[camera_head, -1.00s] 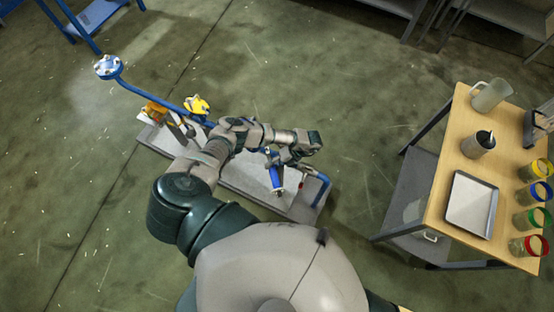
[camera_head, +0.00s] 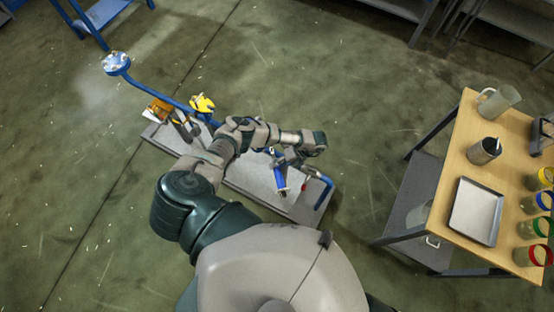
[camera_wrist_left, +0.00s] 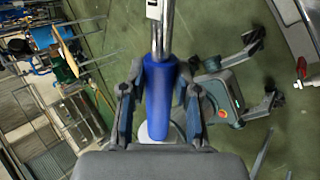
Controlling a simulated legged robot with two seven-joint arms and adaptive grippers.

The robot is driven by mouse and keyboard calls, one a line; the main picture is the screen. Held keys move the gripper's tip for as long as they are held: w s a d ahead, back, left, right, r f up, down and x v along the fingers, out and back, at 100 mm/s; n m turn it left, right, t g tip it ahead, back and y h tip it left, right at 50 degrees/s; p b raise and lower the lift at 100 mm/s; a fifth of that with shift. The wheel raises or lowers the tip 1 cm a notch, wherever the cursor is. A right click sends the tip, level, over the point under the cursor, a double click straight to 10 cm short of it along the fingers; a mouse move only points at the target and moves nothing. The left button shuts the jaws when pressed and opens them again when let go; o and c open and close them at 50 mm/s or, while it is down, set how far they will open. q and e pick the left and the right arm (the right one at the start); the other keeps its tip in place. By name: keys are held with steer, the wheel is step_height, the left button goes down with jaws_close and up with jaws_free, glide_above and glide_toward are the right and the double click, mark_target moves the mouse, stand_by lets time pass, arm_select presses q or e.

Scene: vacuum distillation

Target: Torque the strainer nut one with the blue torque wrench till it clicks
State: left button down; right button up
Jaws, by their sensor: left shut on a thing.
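My left gripper (camera_head: 283,160) is shut on the blue handle of the torque wrench (camera_head: 280,180), above the right part of the grey platform. The left wrist view shows the blue handle (camera_wrist_left: 158,95) between both fingers, with the metal shaft running up out of the picture. The wrench head is out of that view. Strainer nut one cannot be made out; my left arm covers the middle of the pipe assembly. My right gripper (camera_wrist_left: 258,75) appears in the left wrist view, open and empty over the floor.
A grey platform (camera_head: 240,179) carries blue piping (camera_head: 324,192), a yellow part (camera_head: 202,103) and an orange part (camera_head: 158,109). A flanged blue pipe end (camera_head: 116,63) juts out left. A wooden table (camera_head: 455,190) with a tray and jars stands right. Open floor lies between.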

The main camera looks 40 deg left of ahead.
arm_select(q)
steer(key=shift+r, duration=0.15)
steer(key=shift+r+p, duration=1.15)
steer(key=shift+p, duration=0.05)
steer(key=shift+r+p, duration=0.7)
steer(key=shift+r, duration=2.35)
